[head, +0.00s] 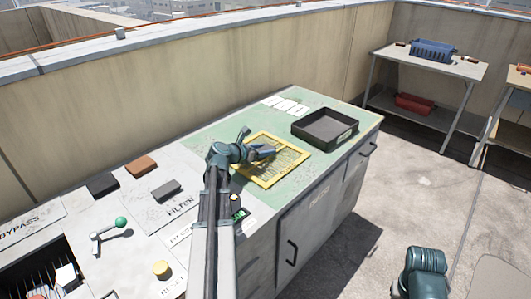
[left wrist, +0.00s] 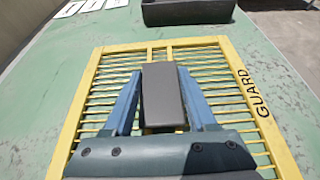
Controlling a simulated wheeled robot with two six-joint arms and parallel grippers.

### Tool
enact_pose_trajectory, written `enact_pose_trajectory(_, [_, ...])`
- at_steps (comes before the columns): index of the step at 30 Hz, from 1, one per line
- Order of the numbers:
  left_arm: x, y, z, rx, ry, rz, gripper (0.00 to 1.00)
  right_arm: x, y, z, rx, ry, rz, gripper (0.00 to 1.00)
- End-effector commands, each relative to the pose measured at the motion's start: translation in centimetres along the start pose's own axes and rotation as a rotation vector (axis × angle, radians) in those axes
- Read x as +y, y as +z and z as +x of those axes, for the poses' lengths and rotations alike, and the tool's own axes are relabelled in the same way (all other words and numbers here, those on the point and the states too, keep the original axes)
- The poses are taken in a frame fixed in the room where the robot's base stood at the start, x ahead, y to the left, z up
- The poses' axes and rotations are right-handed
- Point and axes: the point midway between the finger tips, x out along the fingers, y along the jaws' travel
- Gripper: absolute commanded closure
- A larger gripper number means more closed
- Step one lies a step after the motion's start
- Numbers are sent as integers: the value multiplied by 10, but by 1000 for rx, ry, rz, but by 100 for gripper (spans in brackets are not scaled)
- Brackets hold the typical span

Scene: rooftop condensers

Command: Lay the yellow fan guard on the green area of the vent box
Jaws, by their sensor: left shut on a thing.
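The yellow fan guard (head: 289,169), a square frame with slats and the word GUARD, is level over the green area (head: 217,132) of the vent box (head: 325,206). It also fills much of the left wrist view (left wrist: 83,108). I cannot tell for sure if it rests on the surface. My left gripper (head: 268,152) is above its middle. The blue fingers are shut on a grey block (left wrist: 163,90) at the guard's central bars, which looks like its handle. Part of the guard is hidden by the gripper. A teal part of my right arm shows at lower right; no right fingers are visible.
A black open tray (head: 324,127) stands just beyond the guard, and white cards (head: 286,104) lie at the back. A table with a blue basket (head: 432,51) stands at far right.

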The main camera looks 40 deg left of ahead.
Motion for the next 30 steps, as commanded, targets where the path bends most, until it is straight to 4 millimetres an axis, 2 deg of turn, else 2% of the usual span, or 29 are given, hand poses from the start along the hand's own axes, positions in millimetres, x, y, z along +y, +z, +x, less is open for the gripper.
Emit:
enact_pose_trajectory(6, [0,-3,1,-1,0,-1,100,0,0,4,0,0,0,100])
enact_pose_trajectory(7, [0,-3,1,0,0,0,41,0,0,4,0,0,0,100])
enact_pose_trajectory(12, [0,-2,1,0,0,0,13,0,0,2,0,0,0,100])
enact_pose_trajectory(23, [0,3,-1,0,0,0,13,0,0,-3,0,0,0,100])
enact_pose_trajectory(30, [-2,4,-47,0,2,-2,13,2,1,-22,0,0,0,100])
